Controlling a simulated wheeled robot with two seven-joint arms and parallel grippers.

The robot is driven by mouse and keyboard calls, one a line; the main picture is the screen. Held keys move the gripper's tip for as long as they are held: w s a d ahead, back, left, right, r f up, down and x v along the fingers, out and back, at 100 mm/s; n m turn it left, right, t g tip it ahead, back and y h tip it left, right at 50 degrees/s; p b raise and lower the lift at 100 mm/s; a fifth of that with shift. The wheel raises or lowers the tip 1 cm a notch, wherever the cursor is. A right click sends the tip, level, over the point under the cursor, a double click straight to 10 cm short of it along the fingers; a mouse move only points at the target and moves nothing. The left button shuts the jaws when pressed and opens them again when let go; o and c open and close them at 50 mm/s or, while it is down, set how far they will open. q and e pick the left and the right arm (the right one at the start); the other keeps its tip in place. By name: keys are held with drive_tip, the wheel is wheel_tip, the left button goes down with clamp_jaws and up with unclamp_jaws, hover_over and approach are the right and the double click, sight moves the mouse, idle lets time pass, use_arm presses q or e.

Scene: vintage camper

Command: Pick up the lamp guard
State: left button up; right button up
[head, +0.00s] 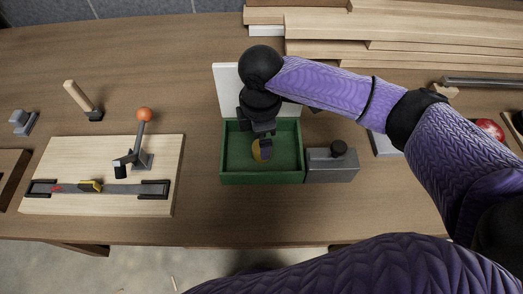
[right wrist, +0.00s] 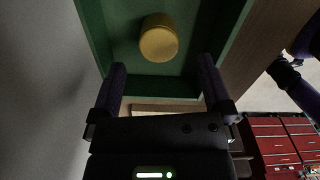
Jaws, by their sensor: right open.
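A yellow cylindrical piece, which I take to be the lamp guard (head: 257,153), is inside the green open box (head: 232,180). It shows plainly in the right wrist view as a brass-yellow cylinder (right wrist: 159,40) near the box's inner side. My right gripper (head: 264,146) points down over the box, and its finger partly hides the piece in the head view. In the right wrist view the gripper (right wrist: 160,68) is open, with its two fingers apart and nothing between them. My left gripper is outside the head view. A purple and black arm part at the right wrist view's right edge is unclear.
A grey block with a black knob (head: 331,166) stands against the box's right side. A white panel (head: 227,78) stands behind the box. A wooden board with a lever clamp (head: 150,203) lies left. Timber planks (head: 400,28) are stacked behind. Bare tabletop (head: 240,215) lies in front.

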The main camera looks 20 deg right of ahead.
sight(256, 149)
drive_tip(key=f, duration=0.2)
drive_tip(key=f+b, duration=0.1)
drive_tip(key=f, duration=0.1)
drive_tip(key=shift+d+f, duration=0.2)
drive_tip(key=shift+f, duration=0.2)
drive_tip(key=shift+r, duration=0.1)
drive_tip(key=c, duration=1.2)
